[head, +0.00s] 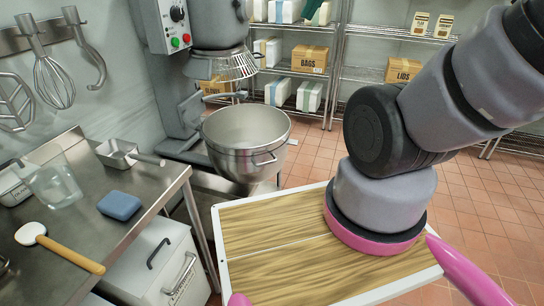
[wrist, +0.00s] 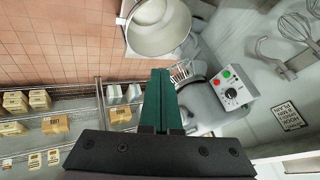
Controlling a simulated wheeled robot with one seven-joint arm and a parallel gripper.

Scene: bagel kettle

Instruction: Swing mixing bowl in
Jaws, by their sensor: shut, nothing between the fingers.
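The steel mixing bowl (head: 247,140) sits low on the mixer (head: 186,70), out to the front right of the mixer head (head: 218,25) rather than straight under it. It has a side handle (head: 265,160). The bowl also shows in the wrist view (wrist: 158,38), at the top. A wire guard (head: 215,66) hangs below the head. My gripper (wrist: 161,72) has green fingers that are shut and empty. In the wrist view its tips overlap the picture just below the bowl's rim; I see no contact. In the head view only a small dark green tip shows at the top edge.
Utensils, including a whisk (head: 52,80), hang on the wall. Wire shelves with boxes (head: 309,58) stand behind. Tiled floor (head: 310,150) right of the bowl is clear.

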